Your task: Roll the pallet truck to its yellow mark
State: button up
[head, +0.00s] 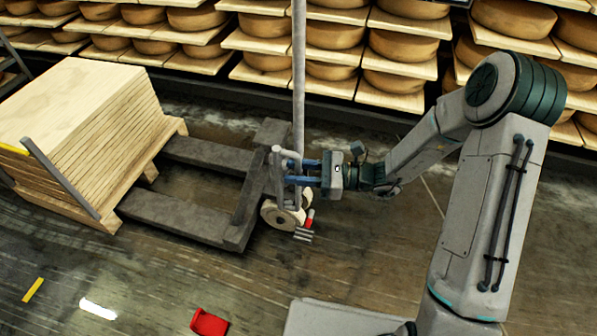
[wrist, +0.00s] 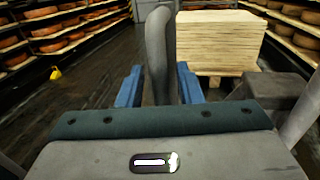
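The pallet truck (head: 185,218) is dark grey, with two forks pointing left toward a stack of boards, a pale wheel (head: 282,215) and a tall grey pole (head: 298,80). A short yellow strip (head: 33,290) lies on the floor at the lower left of the head view. My gripper (head: 300,170) is at the truck's mast end. In the wrist view, a grey upright bar (wrist: 159,55) stands between my gripper's blue fingers (wrist: 158,88). Narrow gaps show beside the bar, so the fingers look open around it. Contact at the fingertips is hidden.
Pale boards (head: 80,120) are stacked on a wooden pallet at the left. Shelves of cheese wheels (head: 330,70) line the back. A red object (head: 209,322) lies at the bottom. A yellow object (wrist: 55,73) stands on the aisle floor. Floor left of the red object is mostly clear.

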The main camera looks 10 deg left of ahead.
grip_shut()
jog(key=s+d+p, duration=0.1)
jog(key=d+p, duration=0.5)
jog(key=d, duration=1.1)
jog(key=shift+s+d, duration=0.3)
jog(key=shift+d, duration=0.1)
grip_release()
